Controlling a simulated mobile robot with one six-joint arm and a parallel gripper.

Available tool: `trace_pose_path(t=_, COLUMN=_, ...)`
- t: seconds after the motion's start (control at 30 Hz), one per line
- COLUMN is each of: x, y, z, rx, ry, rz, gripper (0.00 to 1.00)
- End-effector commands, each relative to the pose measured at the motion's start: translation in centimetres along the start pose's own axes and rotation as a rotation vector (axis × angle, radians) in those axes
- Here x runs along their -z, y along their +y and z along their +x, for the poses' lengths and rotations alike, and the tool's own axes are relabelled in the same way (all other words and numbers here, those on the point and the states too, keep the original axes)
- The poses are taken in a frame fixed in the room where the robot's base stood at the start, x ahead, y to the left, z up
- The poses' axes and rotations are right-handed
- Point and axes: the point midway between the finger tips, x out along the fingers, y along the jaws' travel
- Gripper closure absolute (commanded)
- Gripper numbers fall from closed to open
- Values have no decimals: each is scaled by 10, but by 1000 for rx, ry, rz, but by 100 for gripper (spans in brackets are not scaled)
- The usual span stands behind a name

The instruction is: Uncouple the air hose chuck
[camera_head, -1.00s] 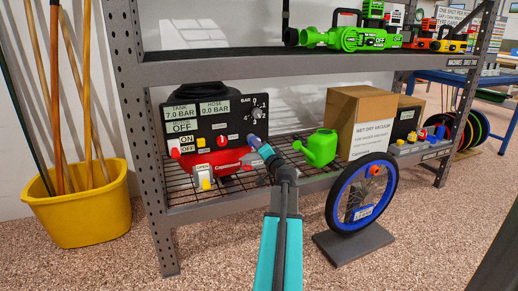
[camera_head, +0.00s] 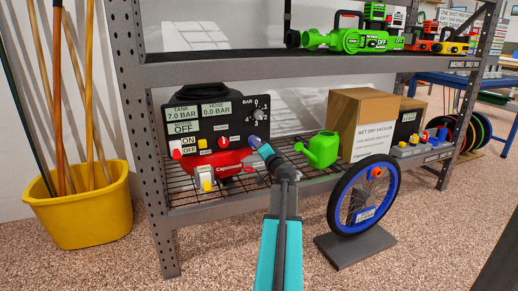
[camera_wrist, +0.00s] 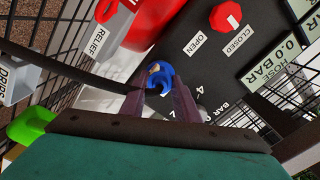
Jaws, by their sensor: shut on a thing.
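The compressor (camera_head: 222,167) is a red tank with a black upright panel (camera_head: 240,130) on the wire lower shelf. The panel reads tank 7.0 bar, hose 0.0 bar, and OFF. A blue chuck-like piece (camera_head: 255,142) stands off the panel's lower right. My gripper (camera_head: 263,151) reaches it from the front. In the wrist view, the blue piece (camera_wrist: 160,75) sits between the two fingers of my gripper (camera_wrist: 165,98), which are shut on it. A dark hose or cable (camera_wrist: 75,70) passes to the left.
A green watering can (camera_head: 318,149) and a cardboard box (camera_head: 362,122) stand to the right on the shelf. A blue-rimmed wheel (camera_head: 362,205) stands in front on the floor. The upper shelf (camera_head: 300,70) is overhead. A yellow bucket (camera_head: 80,215) is far left.

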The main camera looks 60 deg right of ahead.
Motion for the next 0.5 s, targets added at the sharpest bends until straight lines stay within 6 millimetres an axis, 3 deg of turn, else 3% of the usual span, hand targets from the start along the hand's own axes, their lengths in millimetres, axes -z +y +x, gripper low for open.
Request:
trace_pose_path(t=0.13, x=0, y=0, z=3, rx=0, ry=0, rz=0, gripper=100)
trace_pose_path(t=0.17, x=0, y=0, z=3, rx=0, ry=0, rz=0, gripper=68)
trace_pose_path(t=0.27, x=0, y=0, z=2, rx=0, ry=0, rz=0, gripper=52)
trace_pose_path(t=0.5, x=0, y=0, z=2, rx=0, ry=0, rz=0, gripper=50)
